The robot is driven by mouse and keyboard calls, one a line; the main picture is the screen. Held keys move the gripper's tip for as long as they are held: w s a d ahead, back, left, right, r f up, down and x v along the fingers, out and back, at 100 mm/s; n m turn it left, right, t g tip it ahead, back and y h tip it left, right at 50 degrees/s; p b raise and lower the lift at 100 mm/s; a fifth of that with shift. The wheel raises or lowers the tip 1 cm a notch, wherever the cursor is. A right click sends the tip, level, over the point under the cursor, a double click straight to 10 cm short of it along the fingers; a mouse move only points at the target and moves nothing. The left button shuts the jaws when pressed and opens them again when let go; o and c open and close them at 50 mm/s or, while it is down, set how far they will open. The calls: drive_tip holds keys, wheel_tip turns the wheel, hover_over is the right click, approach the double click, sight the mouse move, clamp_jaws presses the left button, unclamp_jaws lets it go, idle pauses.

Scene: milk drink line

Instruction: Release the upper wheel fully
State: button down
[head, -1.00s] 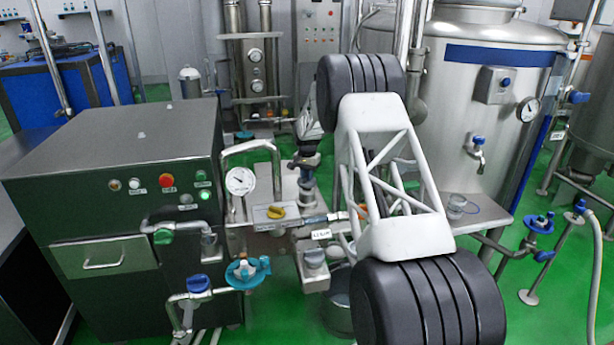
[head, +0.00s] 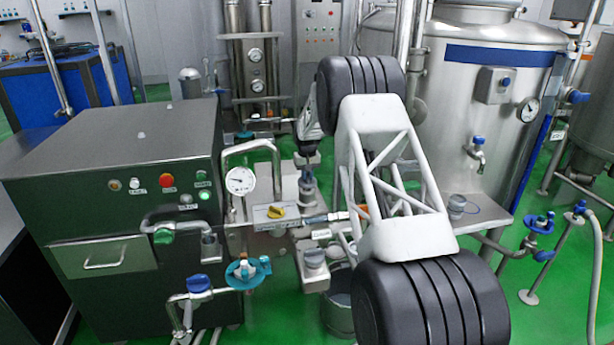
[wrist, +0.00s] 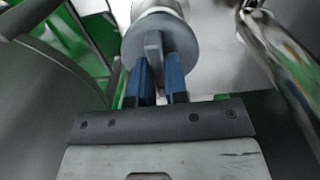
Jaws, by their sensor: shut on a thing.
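In the wrist view, a round grey wheel (wrist: 185,38) with a raised flat grip bar (wrist: 153,50) sits on a pale round body. My gripper (wrist: 158,78) is shut on the grip bar, with one blue finger on each side of it. In the head view, my gripper (head: 307,160) points down over the upright fitting (head: 307,188) behind the pressure gauge. The wheel is too small there to make out, and I cannot tell how far it is turned.
A pressure gauge (head: 240,181) and a yellow knob (head: 276,211) are close by on the left. A teal handwheel (head: 247,271) is lower down. A dark control cabinet (head: 120,150) stands left, a steel tank (head: 470,110) right. A bright pipe (wrist: 285,60) runs close right of my fingers.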

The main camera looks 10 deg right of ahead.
idle(0.3)
drive_tip(key=c, duration=1.1)
unclamp_jaws()
drive_tip(key=shift+c, duration=0.2)
drive_tip(key=shift+r, duration=0.1)
drive_tip(key=shift+r, duration=3.85)
